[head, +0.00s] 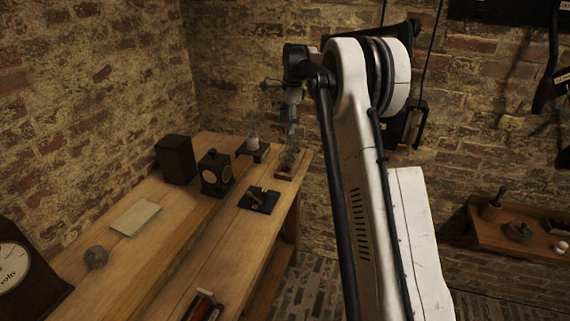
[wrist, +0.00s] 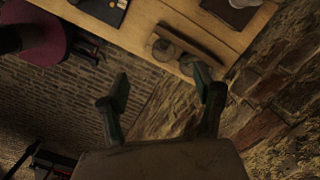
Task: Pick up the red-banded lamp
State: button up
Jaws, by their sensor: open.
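My gripper (head: 291,135) hangs above the far right end of the wooden workbench (head: 165,225). In the wrist view my gripper (wrist: 163,92) shows two green-grey fingers spread apart with nothing between them. A dark lantern (head: 214,175) with pale round lenses stands on the bench, left of my gripper. I cannot make out a red band on it, and no lamp with a clear red band shows in either view.
A black box (head: 175,160) stands behind the lantern. A small stand (head: 252,150), a dark plate with a brass piece (head: 259,199) and a paper (head: 135,217) lie on the bench. Brick walls close the back and left. A shelf (head: 525,245) hangs at right.

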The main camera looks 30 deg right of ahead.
aim_at(285, 152)
jog(key=shift+m, duration=0.5)
jog(key=f, duration=0.3)
jog(key=w+f, duration=0.1)
jog(key=f, duration=0.6)
jog(key=shift+w+d+f, duration=0.15)
jog(key=shift+d, duration=0.15)
jog(key=shift+a+f+p, duration=0.1)
jog(key=shift+a+f, duration=0.05)
jog(key=shift+f, duration=0.75)
jog(key=shift+a+f+p, duration=0.1)
jog(key=shift+a+f, duration=0.1)
jog(key=shift+f, duration=0.7)
jog(key=shift+a+f+p, duration=0.1)
jog(key=shift+a+f, duration=0.05)
jog(key=shift+f, duration=0.75)
jog(key=shift+c, duration=0.5)
jog(key=c, duration=1.2)
jog(key=shift+r, duration=0.1)
jog(key=shift+c, duration=0.2)
